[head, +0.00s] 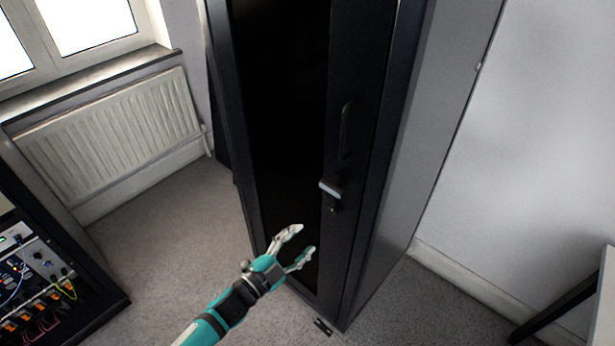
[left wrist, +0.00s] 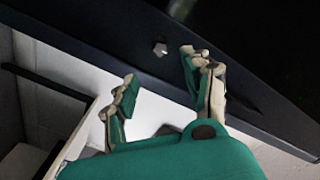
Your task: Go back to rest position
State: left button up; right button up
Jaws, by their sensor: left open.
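My left gripper (head: 304,246) is open and empty in the head view, its arm coming in from the lower left. It is in front of the lower part of a tall black cabinet (head: 285,120). In the left wrist view the two fingers of the left gripper (left wrist: 160,90) are spread apart with nothing between them. A dark edge with a small light knob (left wrist: 160,49) lies beyond them. Whether the fingers touch the cabinet I cannot tell. My right gripper is in neither view.
The cabinet door has a black handle (head: 346,130) and a light latch (head: 330,189). A rack with cables (head: 35,280) stands at the lower left. A white radiator (head: 110,130) is under the window. A table (head: 604,300) is at the right edge. Carpet (head: 165,235) is clear left of the cabinet.

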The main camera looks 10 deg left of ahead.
pick_arm(q)
jog(key=s+a+f+n+g+y, duration=0.2)
jog(key=s+a+f+n+y, duration=0.15)
jog(key=f, duration=0.55)
jog(key=s+a+f+n+g+y, duration=0.15)
jog(key=s+a+f, duration=0.25)
jog(key=f, duration=0.5)
jog(key=s+a+f+n+g+y, duration=0.1)
jog(key=s+a+f+n+y, duration=0.25)
jog(key=f, duration=0.65)
jog(key=s+a+f+n+g, duration=0.1)
jog(key=s+f, duration=0.4)
jog(key=s, duration=0.6)
jog(key=s+a+f+n+g+y, duration=0.1)
jog(key=s+f+g, duration=0.4)
jog(key=s, duration=0.6)
jog(key=s+a+f+n+g+y, duration=0.1)
jog(key=s+a+f+n+g, duration=0.2)
jog(key=s, duration=0.8)
jog(key=shift+a+f, duration=0.3)
jog(key=shift+f, duration=0.65)
